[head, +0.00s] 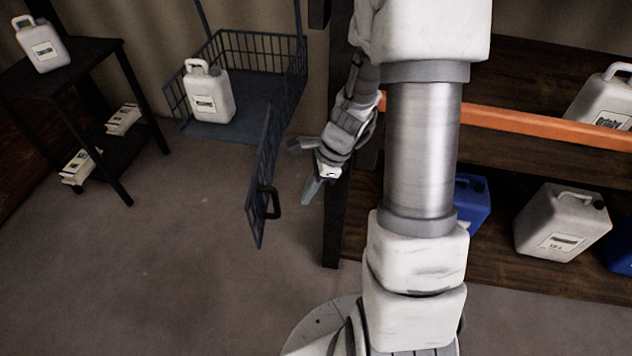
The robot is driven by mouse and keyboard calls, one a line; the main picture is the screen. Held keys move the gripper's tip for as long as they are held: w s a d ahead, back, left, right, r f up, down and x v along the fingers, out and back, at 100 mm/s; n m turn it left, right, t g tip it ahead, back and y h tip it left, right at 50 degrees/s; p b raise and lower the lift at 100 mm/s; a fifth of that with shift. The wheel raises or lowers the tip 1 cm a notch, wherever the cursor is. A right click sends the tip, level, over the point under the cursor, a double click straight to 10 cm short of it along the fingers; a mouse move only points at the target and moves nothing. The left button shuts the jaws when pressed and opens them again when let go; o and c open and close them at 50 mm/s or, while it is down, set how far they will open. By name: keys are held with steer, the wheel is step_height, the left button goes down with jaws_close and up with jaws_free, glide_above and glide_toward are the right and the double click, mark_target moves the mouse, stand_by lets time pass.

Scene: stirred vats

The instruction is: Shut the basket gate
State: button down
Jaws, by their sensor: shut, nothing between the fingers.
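The blue wire basket (258,52) hangs at the upper middle of the head view. Its gate (264,150) stands open, swung out from the basket's right side toward the camera. A dark handle (275,203) sits on the gate's right face near its free end. My gripper (309,190) is just right of the gate, pointing down and left. It is shut and empty, with a visible gap between it and the handle. A white jug (208,92) stands upright inside the basket.
A dark shelf rack with an orange beam (545,128) stands right, close behind my arm. White and blue jugs (562,222) rest on it. A black side table (85,62) at left holds a white jug (42,44). The floor (150,265) left of the gate is clear.

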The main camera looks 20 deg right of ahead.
steer(key=shift+w+a+f, duration=0.1)
steer(key=shift+w+a, duration=0.2)
steer(key=shift+a, duration=0.7)
steer(key=shift+w+a, duration=0.25)
steer(key=shift+a, duration=0.75)
steer(key=shift+a, duration=0.1)
